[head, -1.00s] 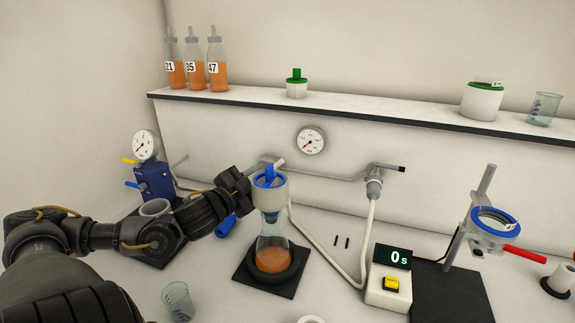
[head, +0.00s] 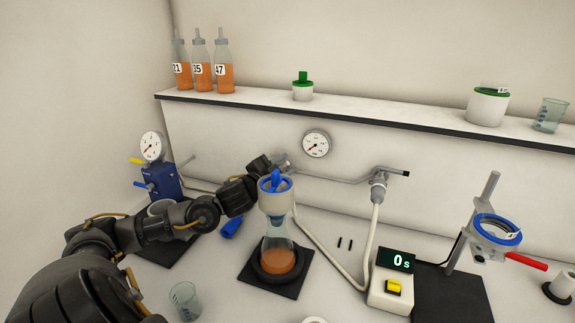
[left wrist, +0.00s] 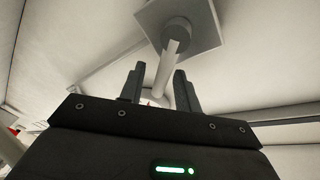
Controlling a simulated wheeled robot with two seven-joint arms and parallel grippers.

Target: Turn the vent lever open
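A grey lever on a round hub with a square plate (left wrist: 203,24) shows in the left wrist view; its rod (left wrist: 165,70) points down between my fingers. In the head view the lever (head: 281,160) is on the back wall, partly hidden by my gripper. I take it for the vent lever; no label is readable. My left gripper (head: 272,163) is at the lever. In the left wrist view the gripper (left wrist: 158,82) is open, with a finger on each side of the rod and gaps visible. Contact cannot be told. My right gripper is not in view.
Below my gripper stands a flask (head: 277,262) with orange juice and a blue-topped funnel (head: 276,195). A blue pump (head: 162,183) with a gauge is at left. A pipe valve (head: 377,190) with a hose, a timer (head: 391,285) and a ring stand (head: 488,225) are at right.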

